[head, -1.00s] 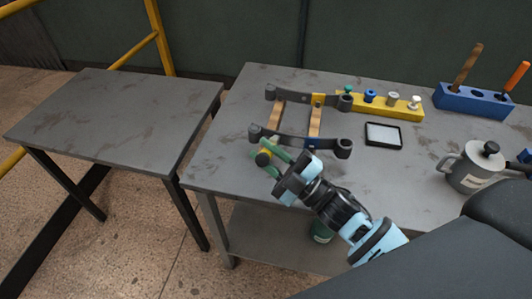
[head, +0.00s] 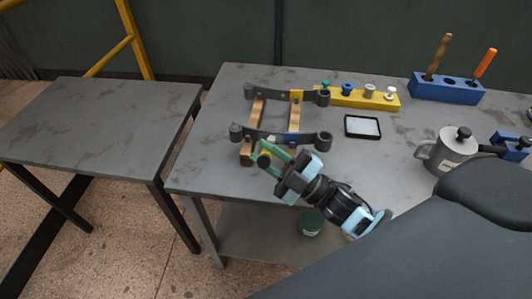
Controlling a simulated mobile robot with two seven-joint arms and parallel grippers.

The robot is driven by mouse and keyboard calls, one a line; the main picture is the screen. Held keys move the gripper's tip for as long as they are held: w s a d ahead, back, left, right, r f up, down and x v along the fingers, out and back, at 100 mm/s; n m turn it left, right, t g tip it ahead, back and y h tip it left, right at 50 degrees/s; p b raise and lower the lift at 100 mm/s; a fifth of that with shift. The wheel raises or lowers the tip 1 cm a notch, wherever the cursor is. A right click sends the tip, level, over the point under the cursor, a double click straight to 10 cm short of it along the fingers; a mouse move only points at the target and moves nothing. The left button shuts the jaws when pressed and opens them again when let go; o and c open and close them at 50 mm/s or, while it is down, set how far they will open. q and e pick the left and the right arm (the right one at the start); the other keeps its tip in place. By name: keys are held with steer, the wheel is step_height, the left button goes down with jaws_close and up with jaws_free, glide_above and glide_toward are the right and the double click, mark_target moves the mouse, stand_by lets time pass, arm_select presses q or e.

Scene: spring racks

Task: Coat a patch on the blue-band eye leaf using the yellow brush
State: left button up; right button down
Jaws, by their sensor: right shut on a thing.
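The blue-band eye leaf (head: 270,136) is the nearer of two dark curved leaves with ring-shaped eyes. It lies across wooden rails on the workbench, its blue band right of its middle. My right gripper (head: 268,154), with green fingers, is just in front of this leaf, left of the band. It is shut on the yellow brush (head: 266,148), of which only a yellow part and a dark round end show. I cannot tell whether the brush touches the leaf. My left gripper is not in view.
The yellow-band leaf (head: 270,92) lies behind. Further right are a yellow block with several small knobs (head: 345,98), a white-topped pad (head: 362,126), a blue tool holder (head: 440,90) and a grey pot (head: 455,150). A bare side table (head: 100,120) stands left.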

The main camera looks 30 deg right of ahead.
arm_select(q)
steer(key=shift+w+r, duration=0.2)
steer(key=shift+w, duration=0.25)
arm_select(e)
steer(key=w+a, duration=0.2)
steer(key=a, duration=0.1)
steer(key=shift+w+a, duration=0.1)
steer(key=shift+a, duration=0.1)
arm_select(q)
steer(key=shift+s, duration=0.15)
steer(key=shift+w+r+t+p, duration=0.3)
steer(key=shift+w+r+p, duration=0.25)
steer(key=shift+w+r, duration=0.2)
arm_select(e)
steer(key=s+a, duration=0.2)
steer(key=s, duration=0.1)
steer(key=s+a, duration=0.1)
steer(key=s, duration=0.1)
steer(key=shift+a, duration=0.15)
